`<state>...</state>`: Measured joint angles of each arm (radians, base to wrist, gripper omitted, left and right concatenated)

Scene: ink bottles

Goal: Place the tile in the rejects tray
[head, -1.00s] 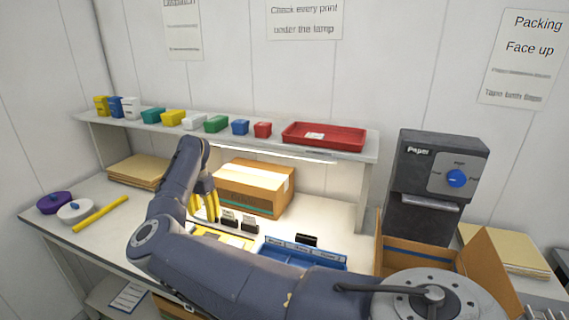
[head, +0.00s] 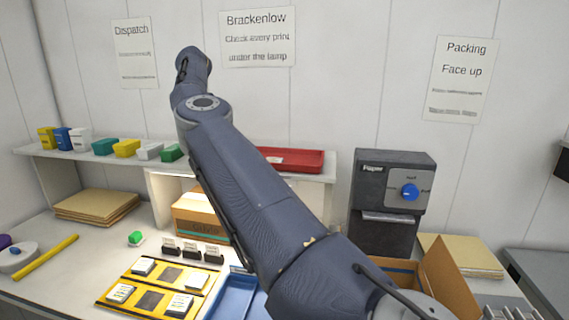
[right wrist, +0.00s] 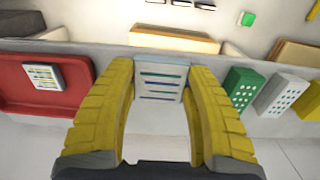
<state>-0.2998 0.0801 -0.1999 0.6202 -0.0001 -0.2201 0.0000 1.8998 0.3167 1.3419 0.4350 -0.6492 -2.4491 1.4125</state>
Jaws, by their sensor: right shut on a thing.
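My right gripper (right wrist: 160,80) has yellow fingers and is shut on a pale tile (right wrist: 158,82) with printed lines in the right wrist view. It is held up near the shelf, between the red tray (right wrist: 15,92) and a green box. The red tray lies on the shelf, left of the gripper in that view, with one printed tile (right wrist: 43,75) in it. In the head view the red tray (head: 300,158) is partly hidden behind my right arm, and the right gripper is hidden. My left gripper is not in view.
Small coloured boxes (head: 104,146) line the shelf (head: 50,152). A yellow rack (head: 130,290) with several tiles stands on the table below, beside a blue tray (head: 232,298). A cardboard box (head: 195,212) sits under the shelf. A dark paper dispenser (head: 392,190) stands right.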

